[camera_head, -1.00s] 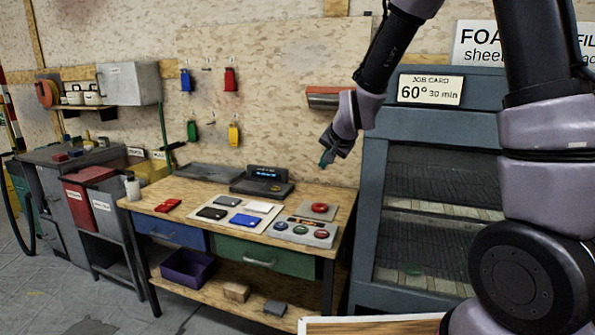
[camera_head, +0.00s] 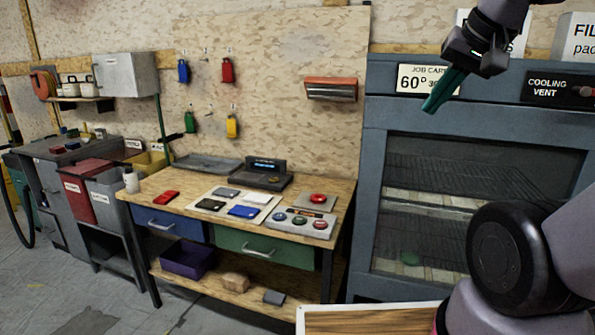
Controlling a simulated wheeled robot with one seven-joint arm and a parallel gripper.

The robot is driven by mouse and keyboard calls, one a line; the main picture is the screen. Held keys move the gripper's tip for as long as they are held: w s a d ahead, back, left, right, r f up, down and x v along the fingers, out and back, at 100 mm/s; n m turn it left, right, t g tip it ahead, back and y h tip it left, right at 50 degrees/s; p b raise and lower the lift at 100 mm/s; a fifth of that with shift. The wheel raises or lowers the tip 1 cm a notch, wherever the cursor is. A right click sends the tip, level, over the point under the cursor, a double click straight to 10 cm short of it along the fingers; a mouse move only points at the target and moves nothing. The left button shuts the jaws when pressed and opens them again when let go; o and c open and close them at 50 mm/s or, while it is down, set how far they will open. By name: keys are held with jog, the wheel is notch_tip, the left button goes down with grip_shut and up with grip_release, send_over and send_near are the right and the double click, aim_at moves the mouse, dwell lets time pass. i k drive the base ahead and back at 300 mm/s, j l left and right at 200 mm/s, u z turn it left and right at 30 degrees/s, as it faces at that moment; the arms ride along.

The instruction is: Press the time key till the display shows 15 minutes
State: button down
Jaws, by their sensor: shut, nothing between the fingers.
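A dark console with a small lit blue display (camera_head: 265,165) stands at the back of the wooden workbench; its digits are too small to read. A grey button box (camera_head: 299,224) with several round buttons sits at the bench's front right. I cannot tell which key is the time key. My gripper (camera_head: 432,107) is shut and empty, its teal fingers pointing down and left.
A red button on a plate (camera_head: 318,199) sits behind the button box. Several flat cases lie on a pale mat (camera_head: 262,217), with a red item (camera_head: 166,197) to the left. A cooling vent panel (camera_head: 556,90) is on the cabinet. Air above the bench is clear.

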aim_at(280, 216)
jog(key=i+j+z, duration=0.1)
jog(key=i+j, duration=0.85)
jog(key=j, duration=0.2)
jog(key=l+z, duration=0.05)
